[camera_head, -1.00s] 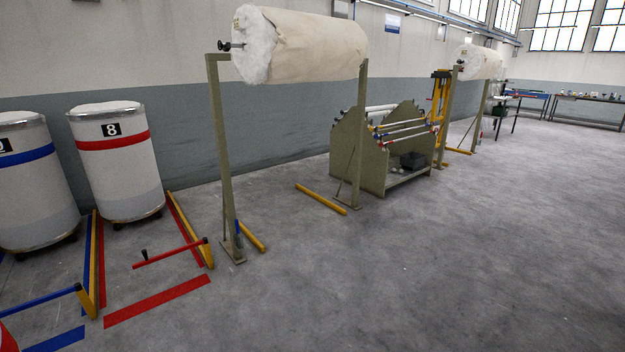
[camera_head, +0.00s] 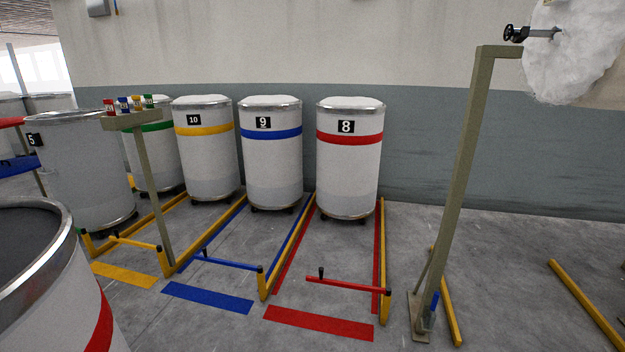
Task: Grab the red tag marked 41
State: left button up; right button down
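Several small coloured tags stand in a row on a small shelf on a post (camera_head: 148,165) at the left. A small red one (camera_head: 109,106) is at the row's left end, followed by blue, yellow and green ones. They are too small for me to read a 41 on any of them. Neither of my grippers is in view.
White cans with coloured bands, such as can 8 (camera_head: 349,160) and can 9 (camera_head: 271,155), stand along the wall. A large can (camera_head: 60,285) fills the near left corner. Low floor rails and a red bar (camera_head: 348,287) mark lanes. A post (camera_head: 465,170) stands right.

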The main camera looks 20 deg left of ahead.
aim_at(108, 103)
jog(key=i+j+u, duration=0.1)
jog(key=i+u, duration=0.3)
jog(key=i, duration=0.2)
jog(key=i+u, duration=0.4)
jog(key=i, duration=0.2)
jog(key=i+l+u, duration=0.3)
jog(key=i+u, duration=0.15)
jog(key=i, duration=0.1)
